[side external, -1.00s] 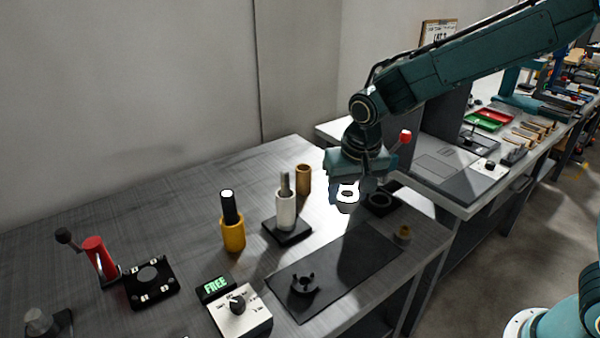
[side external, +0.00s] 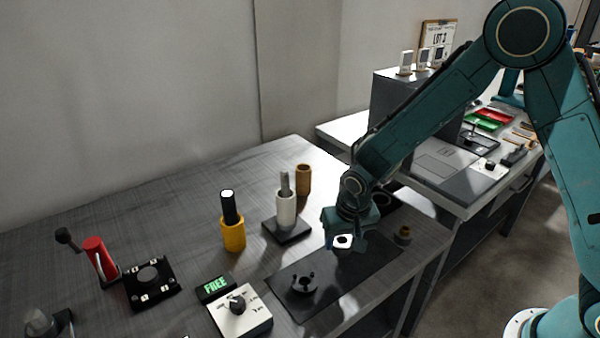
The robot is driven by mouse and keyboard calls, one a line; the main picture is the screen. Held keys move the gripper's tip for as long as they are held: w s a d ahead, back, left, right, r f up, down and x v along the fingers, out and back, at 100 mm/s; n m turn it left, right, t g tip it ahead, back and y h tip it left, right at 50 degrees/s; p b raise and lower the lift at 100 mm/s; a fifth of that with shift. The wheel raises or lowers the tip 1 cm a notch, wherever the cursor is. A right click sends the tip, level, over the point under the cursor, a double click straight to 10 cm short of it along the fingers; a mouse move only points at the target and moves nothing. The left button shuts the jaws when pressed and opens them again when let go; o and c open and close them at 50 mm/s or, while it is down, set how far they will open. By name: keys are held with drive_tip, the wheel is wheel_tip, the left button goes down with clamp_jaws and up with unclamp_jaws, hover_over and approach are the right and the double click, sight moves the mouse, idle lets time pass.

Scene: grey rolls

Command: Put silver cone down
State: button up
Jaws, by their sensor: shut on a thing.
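My gripper (side external: 343,248) is over the dark mat (side external: 372,262), low near its back part, pointing down. It is shut on the silver cone, which is mostly hidden by the jaws. A small bright face with a dark round spot shows at the gripper's front; I cannot tell if it belongs to the cone or the gripper. I cannot tell whether the held piece touches the mat. A dark pronged holder (side external: 303,286) stands on the mat, to the left of and nearer than my gripper.
A white cylinder with a grey rod (side external: 286,210) stands on a black base behind left. A dial box (side external: 240,310) is in front. The mat's right front is clear.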

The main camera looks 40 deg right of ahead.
drive_tip(key=shift+f, duration=0.1)
drive_tip(key=shift+s+x, duration=0.2)
drive_tip(key=shift+x, duration=0.65)
drive_tip(key=shift+s+x, duration=0.2)
drive_tip(key=shift+x, duration=0.7)
drive_tip(key=shift+a+f, duration=0.15)
drive_tip(key=shift+f, duration=0.05)
drive_tip(key=o, duration=1.4)
drive_tip(key=shift+r, duration=0.1)
drive_tip(key=v, duration=1.2)
